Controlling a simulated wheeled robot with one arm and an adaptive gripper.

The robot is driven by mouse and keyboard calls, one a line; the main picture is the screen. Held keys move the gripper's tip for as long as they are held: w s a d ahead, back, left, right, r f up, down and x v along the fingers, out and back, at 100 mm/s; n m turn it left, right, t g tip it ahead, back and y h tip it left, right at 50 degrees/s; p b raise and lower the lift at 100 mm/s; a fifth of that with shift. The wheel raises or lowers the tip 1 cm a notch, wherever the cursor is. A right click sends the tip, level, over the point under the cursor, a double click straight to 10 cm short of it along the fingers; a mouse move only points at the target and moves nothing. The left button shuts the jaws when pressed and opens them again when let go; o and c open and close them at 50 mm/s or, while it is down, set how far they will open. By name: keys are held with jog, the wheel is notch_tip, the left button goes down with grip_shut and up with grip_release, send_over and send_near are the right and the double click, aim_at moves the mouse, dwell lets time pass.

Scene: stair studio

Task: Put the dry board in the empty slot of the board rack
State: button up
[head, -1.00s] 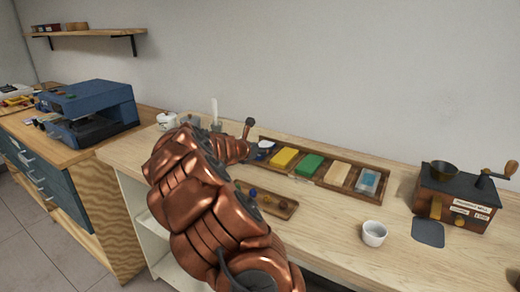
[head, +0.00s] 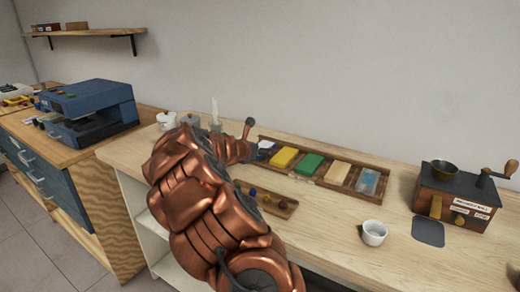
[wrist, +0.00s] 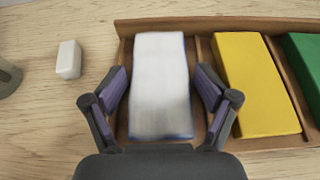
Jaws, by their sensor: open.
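A wooden board rack (head: 388,196) lies along the wall on the bench; its rim also shows in the wrist view (wrist: 150,25). A white board with blue edges (wrist: 160,80) is in its leftmost compartment, partly hidden by my arm in the head view. Yellow (head: 284,157), green (head: 309,164), cream (head: 338,172) and light blue (head: 368,182) pieces fill the other compartments. My gripper (wrist: 160,90) is open, with one finger on each side of the white board and a visible gap at both. I cannot tell which board is the dry one.
A small white block (wrist: 68,58) lies left of the rack. A small tray (head: 282,207) with coloured bits is in front. A white cup (head: 374,232) and a box grinder (head: 455,195) stand at the right. The bench between tray and cup is clear.

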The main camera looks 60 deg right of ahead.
jog(key=shift+r, duration=0.15)
jog(key=v, duration=1.1)
jog(key=shift+a, duration=0.3)
jog(key=shift+s+a+r, duration=0.1)
jog(key=shift+a, duration=0.1)
